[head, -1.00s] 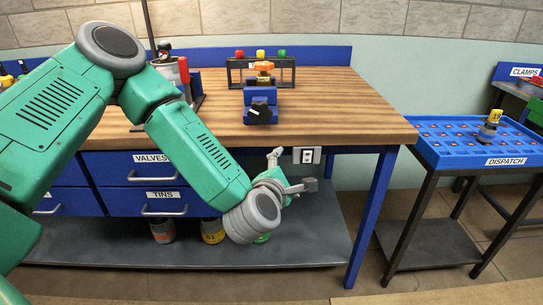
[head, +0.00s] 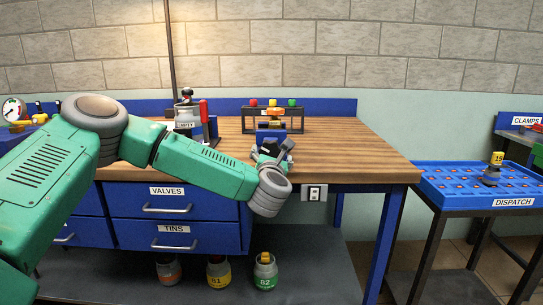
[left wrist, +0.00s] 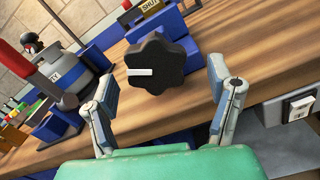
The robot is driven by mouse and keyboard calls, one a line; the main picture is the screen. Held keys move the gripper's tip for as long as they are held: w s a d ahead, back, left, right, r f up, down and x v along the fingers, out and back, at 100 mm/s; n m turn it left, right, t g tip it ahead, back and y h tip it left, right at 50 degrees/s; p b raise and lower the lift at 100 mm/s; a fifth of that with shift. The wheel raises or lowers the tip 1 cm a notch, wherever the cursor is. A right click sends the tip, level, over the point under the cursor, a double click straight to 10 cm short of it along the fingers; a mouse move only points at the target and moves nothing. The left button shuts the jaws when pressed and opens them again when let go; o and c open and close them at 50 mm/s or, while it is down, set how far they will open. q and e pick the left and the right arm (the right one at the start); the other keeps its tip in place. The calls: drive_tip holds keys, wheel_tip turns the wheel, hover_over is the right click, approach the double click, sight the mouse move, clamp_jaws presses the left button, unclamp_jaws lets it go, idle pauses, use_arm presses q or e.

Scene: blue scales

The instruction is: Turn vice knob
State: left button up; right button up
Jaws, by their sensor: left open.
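The vice knob is a black lobed knob (left wrist: 157,64) with a white pointer line facing left in the left wrist view. It sits on the front of the blue vice, which shows in part in the head view (head: 268,132) on the wooden workbench (head: 345,150). My left gripper (left wrist: 165,92) is open, with one finger at each side of the knob in the wrist picture. I cannot tell whether the fingers touch it. My right gripper is out of view.
A white switch (head: 314,193) is on the bench front. The blue dispatch tray (head: 450,187) stands at right.

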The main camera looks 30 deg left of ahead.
sight(270, 154)
use_arm(q)
drive_tip(key=shift+x, duration=1.1)
drive_tip(key=shift+w+a, duration=0.2)
drive_tip(key=shift+a, duration=0.1)
drive_tip(key=shift+w+a+f, duration=0.1)
drive_tip(key=shift+a+f, duration=0.1)
drive_tip(key=shift+a, duration=0.25)
drive_tip(key=shift+d+r, duration=0.1)
drive_tip(key=shift+d, duration=0.2)
drive_tip(key=c, duration=1.2)
